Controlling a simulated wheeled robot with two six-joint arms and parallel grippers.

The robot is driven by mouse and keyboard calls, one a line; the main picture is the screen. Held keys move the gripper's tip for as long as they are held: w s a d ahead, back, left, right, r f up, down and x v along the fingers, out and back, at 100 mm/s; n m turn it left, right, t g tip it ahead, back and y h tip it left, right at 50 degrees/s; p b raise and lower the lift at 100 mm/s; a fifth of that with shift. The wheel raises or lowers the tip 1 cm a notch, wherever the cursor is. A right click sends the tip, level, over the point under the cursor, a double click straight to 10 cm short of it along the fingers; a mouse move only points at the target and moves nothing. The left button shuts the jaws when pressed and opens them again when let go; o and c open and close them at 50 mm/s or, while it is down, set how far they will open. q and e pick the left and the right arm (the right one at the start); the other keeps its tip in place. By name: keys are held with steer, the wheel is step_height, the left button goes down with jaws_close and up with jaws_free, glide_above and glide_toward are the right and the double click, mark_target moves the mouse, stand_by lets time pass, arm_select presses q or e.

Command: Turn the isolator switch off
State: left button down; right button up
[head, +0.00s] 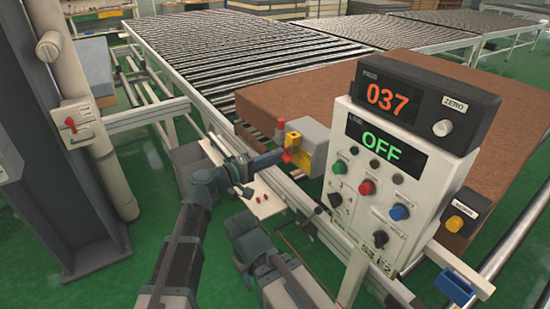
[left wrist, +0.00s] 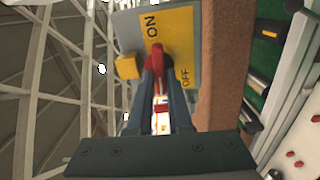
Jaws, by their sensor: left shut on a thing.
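The isolator switch (head: 312,140) is a grey box with a yellow face, standing beside the conveyor rail, left of the control box in the head view. In the left wrist view its yellow plate (left wrist: 182,40) carries ON at the top and OFF lower right. Its red handle (left wrist: 156,58) lies between the fingers of my left gripper (left wrist: 163,85), which is shut on it. In the head view my left gripper (head: 270,160) reaches the switch from the left. My right arm shows low in the middle; its fingers cannot be made out.
A control box (head: 388,170) reads OFF, below a display (head: 425,100) reading 037. A brown mattress (head: 310,92) lies behind on the rollers (head: 260,50). A grey pillar (head: 50,180) with a red-levered box (head: 72,122) stands left. Green floor shows between.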

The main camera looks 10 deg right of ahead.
arm_select(q)
steer(key=shift+n, duration=0.5)
steer(key=c, duration=0.8)
jaws_free()
steer(key=shift+c, duration=0.2)
steer(key=shift+a, duration=0.1)
steer(key=v, duration=1.3)
steer(key=shift+a, duration=0.3)
steer(key=shift+s, duration=0.15)
